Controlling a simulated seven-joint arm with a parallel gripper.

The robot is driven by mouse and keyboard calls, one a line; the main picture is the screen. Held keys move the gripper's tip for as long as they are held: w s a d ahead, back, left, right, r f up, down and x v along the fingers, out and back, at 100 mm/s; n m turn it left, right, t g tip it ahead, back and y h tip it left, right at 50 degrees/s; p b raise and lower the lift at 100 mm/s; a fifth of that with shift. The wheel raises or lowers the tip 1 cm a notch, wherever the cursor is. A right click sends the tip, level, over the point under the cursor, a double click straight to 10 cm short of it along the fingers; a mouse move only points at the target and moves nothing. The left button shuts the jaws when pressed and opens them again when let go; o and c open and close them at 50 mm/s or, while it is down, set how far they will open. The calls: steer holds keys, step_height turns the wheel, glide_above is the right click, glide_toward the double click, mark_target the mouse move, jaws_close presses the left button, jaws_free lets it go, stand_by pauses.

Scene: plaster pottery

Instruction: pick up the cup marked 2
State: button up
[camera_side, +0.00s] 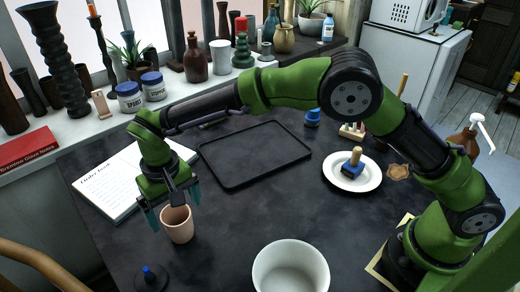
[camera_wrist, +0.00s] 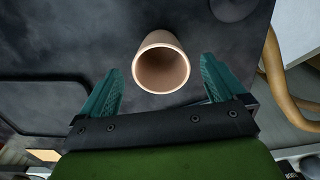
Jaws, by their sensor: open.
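A tan clay cup (camera_side: 178,226) stands upright on the dark table, at the left front in the side view. In the wrist view the cup (camera_wrist: 161,68) appears between and just beyond the fingertips, its open mouth facing the camera. No number shows on the side of it that I see. My gripper (camera_side: 172,205) is open, with its teal fingers either side of the cup's rim in the side view. In the wrist view the gripper (camera_wrist: 160,75) has its fingers wide apart, with clear gaps to the cup, and holds nothing.
A black tray (camera_side: 254,154) lies behind the cup. An open notebook (camera_side: 112,190) is to its left. A large white bowl (camera_side: 290,268) stands at the front, and a small dark disc with a blue knob (camera_side: 151,280) is nearby. A white plate (camera_side: 340,181) holds a blue stamp.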

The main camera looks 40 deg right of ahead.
steer(key=shift+w+f, duration=0.15)
steer(key=shift+f, duration=3)
steer(key=shift+c, duration=0.3)
steer(key=c, duration=1)
steer(key=shift+r, duration=0.2)
